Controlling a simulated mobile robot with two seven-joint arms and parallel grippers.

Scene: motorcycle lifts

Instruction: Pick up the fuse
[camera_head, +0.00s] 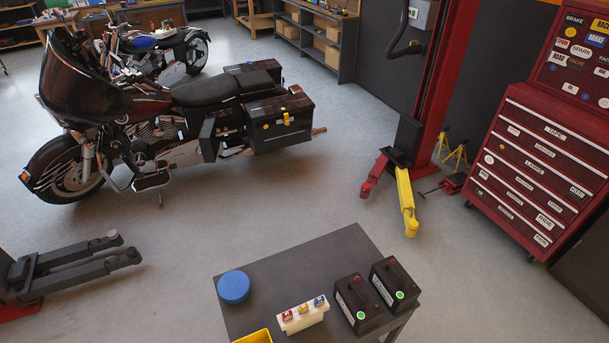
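A small white holder (302,317) stands near the front of a dark grey table (290,270). Several small coloured pieces that look like fuses sit in its top: a red one (287,315), a yellow-orange one (303,308) and a blue one (320,301). They are too small to make out in detail. Neither of my grippers is in view.
On the table, a round blue container (234,287) is left of the holder, two black batteries (358,303) (395,284) are right, and a yellow bin (255,337) is cut off in front. Beyond are motorcycles (210,90), a red lift post (446,80) and a red tool chest (540,165).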

